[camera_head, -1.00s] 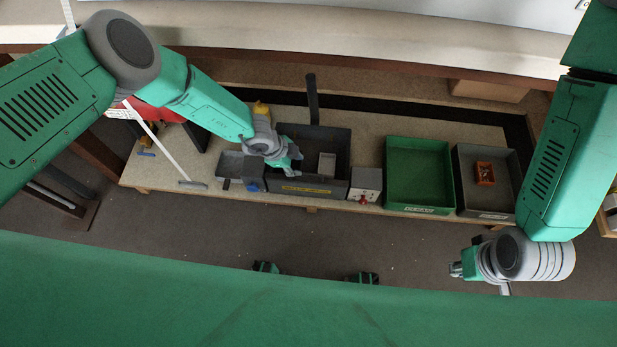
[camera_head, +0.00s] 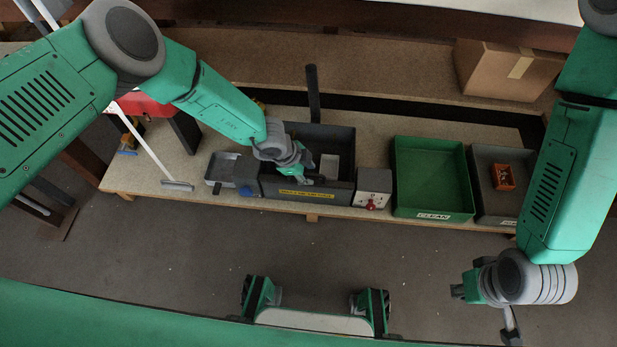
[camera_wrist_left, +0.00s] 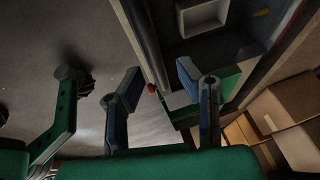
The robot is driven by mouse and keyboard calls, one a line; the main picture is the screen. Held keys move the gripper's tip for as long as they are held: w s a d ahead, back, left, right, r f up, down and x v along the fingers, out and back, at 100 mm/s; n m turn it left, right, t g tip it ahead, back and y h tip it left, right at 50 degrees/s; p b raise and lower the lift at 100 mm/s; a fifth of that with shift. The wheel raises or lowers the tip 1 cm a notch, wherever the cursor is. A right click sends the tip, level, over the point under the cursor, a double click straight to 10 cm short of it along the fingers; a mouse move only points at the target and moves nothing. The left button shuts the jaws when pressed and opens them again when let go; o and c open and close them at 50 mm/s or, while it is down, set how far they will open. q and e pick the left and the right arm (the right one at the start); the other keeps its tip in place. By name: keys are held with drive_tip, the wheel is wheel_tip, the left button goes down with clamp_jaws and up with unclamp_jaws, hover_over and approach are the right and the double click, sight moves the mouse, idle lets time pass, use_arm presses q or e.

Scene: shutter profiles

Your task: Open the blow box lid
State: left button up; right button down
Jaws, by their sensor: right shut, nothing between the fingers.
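The blow box (camera_head: 335,190) is a dark grey box with a yellow label on its front, near the middle of the bench. Its inside shows from above, with a light grey block (camera_head: 329,167) in it; I cannot make out a separate lid. My left gripper (camera_head: 303,180) is at the box's front rim, left of its middle. In the left wrist view the left gripper (camera_wrist_left: 157,84) has its fingers apart, with the box (camera_wrist_left: 152,45) beyond them; contact is unclear. My right gripper (camera_head: 458,291) is shut and empty, low at the right, away from the bench.
Right of the box stand a small grey control box with a red knob (camera_head: 374,188), a green bin labelled CLEAN (camera_head: 430,210) and a grey bin (camera_head: 490,212) holding an orange tray (camera_head: 502,177). A shallow grey tray (camera_head: 222,170) lies left. A dark post (camera_head: 313,92) rises behind.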

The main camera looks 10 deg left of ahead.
use_arm(q)
drive_tip(key=shift+d+f, duration=0.1)
drive_tip(key=shift+f, duration=0.05)
drive_tip(key=shift+c, duration=0.5)
clamp_jaws()
drive_tip(key=shift+w, duration=0.1)
